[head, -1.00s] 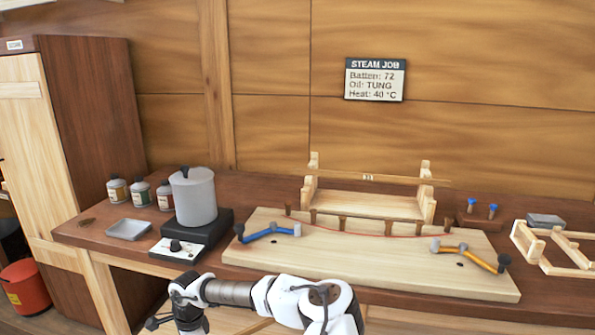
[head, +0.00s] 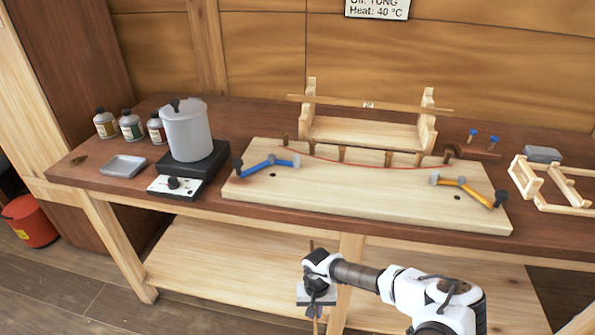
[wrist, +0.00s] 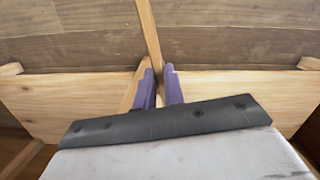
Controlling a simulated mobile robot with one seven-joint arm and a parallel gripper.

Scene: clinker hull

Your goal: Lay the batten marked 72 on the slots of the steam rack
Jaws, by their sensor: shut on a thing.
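My gripper (head: 315,296) is low in front of the bench in the head view, below the tabletop edge. It is shut on a thin wooden batten (head: 312,245) that sticks out above and below it. In the wrist view the held batten (wrist: 149,30) runs up from between the purple fingers (wrist: 160,88). No number shows on it. Another batten (head: 330,101) lies across a wooden stand (head: 309,116) at the bench's back; its small label is too small to read. A low wooden frame (head: 540,190) stands at the right. I cannot tell which is the steam rack.
A pale board (head: 330,203) with blue and orange clamps fills the bench front. A grey pot (head: 186,135) on a heater, a metal tray (head: 123,166) and several bottles stand left. A lower shelf (head: 230,275) lies under the bench; a red bucket (head: 31,220) is far left.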

